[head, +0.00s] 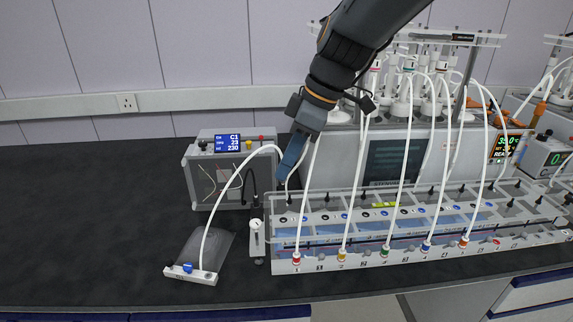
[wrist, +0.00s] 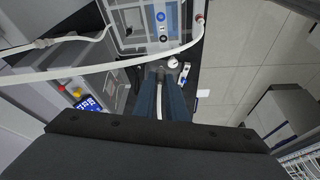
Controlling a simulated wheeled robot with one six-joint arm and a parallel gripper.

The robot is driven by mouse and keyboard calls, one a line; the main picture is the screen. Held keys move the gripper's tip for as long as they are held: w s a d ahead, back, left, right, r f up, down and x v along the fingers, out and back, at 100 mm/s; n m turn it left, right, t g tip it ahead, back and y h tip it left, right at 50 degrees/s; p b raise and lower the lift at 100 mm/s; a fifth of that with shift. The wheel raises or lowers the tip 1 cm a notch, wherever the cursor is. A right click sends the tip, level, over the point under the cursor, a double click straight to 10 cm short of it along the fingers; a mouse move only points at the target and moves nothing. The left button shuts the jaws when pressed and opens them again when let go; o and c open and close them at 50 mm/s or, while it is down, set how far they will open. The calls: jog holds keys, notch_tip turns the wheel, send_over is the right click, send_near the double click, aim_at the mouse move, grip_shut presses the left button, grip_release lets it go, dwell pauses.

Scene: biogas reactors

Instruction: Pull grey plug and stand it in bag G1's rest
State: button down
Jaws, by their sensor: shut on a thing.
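My gripper (head: 282,176) points down just right of the grey box, above the left end of the clear tray. In the wrist view its two blue fingers (wrist: 164,78) are shut with a white hose running between them. The grey plug at this hose's end is mostly hidden between the fingertips. A clear flat gas bag (head: 218,242) lies on the bench at the front left. Its white bar (head: 178,273) carries a blue plug (head: 187,267) with a white hose. The G1 label is not readable, and I cannot tell which part is its rest.
The grey box (head: 201,178) with a blue display stands behind the bag. A slim white holder (head: 257,236) stands by the tray (head: 390,263), where several hoses with coloured plugs arch over. The reactor unit (head: 430,160) stands behind. The dark bench (head: 90,220) is clear at left.

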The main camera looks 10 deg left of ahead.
jog(key=shift+r+p, duration=0.4)
jog(key=shift+r, duration=0.45)
jog(key=shift+r+p, duration=0.4)
jog(key=shift+r, duration=0.35)
jog(key=s+a+p, duration=0.1)
jog(key=s+a, duration=0.4)
jog(key=a, duration=0.3)
jog(key=s+a+p, duration=0.1)
jog(key=s+a, duration=0.4)
jog(key=a, duration=0.3)
jog(key=shift+s, duration=0.35)
dwell(0.4)
jog(key=shift+f+b, duration=8.85)
jog(key=shift+f, duration=2.55)
